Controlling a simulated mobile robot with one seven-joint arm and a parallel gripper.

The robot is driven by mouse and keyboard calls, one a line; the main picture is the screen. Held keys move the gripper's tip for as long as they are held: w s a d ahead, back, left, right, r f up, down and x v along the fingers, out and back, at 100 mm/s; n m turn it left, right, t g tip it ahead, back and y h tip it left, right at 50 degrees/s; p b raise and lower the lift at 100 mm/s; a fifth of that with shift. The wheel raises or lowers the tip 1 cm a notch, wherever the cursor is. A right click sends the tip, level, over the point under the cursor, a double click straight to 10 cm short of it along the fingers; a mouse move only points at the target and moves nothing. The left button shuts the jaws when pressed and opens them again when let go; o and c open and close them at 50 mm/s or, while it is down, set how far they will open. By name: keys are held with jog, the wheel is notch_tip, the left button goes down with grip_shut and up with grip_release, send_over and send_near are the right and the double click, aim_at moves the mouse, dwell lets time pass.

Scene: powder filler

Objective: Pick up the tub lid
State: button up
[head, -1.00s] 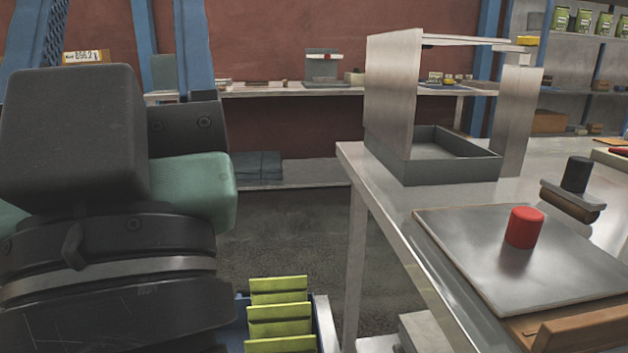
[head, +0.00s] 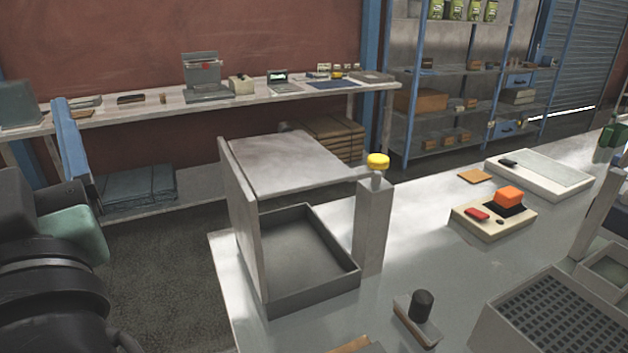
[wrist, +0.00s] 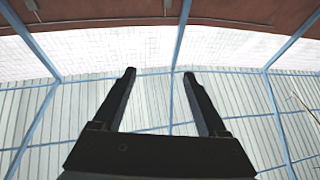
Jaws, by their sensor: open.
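I cannot make out a tub lid for certain in either view. My gripper (wrist: 159,74) is open in the wrist view, with its two dark fingers apart and nothing between them. It faces blue beams and pale ribbed panels, well away from any worktop. In the head view my arm shows at the left edge, but the gripper itself is out of the picture.
A metal bench (head: 425,225) carries an open-fronted housing with a grey tray (head: 310,293), a yellow button (head: 378,161), a black-handled tool (head: 421,307), a small device (head: 493,219) with an orange block (head: 508,196), and a perforated box (head: 560,312). Shelving (head: 455,103) stands behind.

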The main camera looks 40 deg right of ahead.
jog(key=w+r+g+p, duration=0.4)
jog(key=r+p, duration=0.6)
jog(key=p, duration=0.7)
jog(key=s+d+f+n+g+h+p, duration=0.2)
jog(key=d+f+n+g+p, duration=0.25)
jog(key=f, duration=0.45)
jog(key=s+d+f+n+g+h+p, duration=0.25)
jog(key=d+f+g+p, duration=0.3)
jog(key=f, duration=0.45)
jog(key=s+d+f+n+g, duration=0.2)
jog(key=s+f+g, duration=0.1)
jog(key=s+f, duration=0.3)
jog(key=s+d+f+n+g, duration=0.3)
jog(key=s+f, duration=0.3)
jog(key=f, duration=0.2)
jog(key=s+d+f+n+g, duration=0.3)
jog(key=s+f, duration=0.3)
jog(key=f, duration=0.1)
jog(key=shift+s+f+g, duration=0.1)
jog(key=shift+f+g, duration=0.15)
jog(key=shift+g, duration=0.05)
jog(key=shift+w+d+p+x, duration=0.15)
jog(key=shift+p+x, duration=0.3)
jog(key=shift+x, duration=1.1)
jog(key=shift+w+d+p+x, duration=0.15)
jog(key=shift+p+x, duration=0.25)
jog(key=shift+x, duration=1.15)
jog(key=shift+r, duration=0.1)
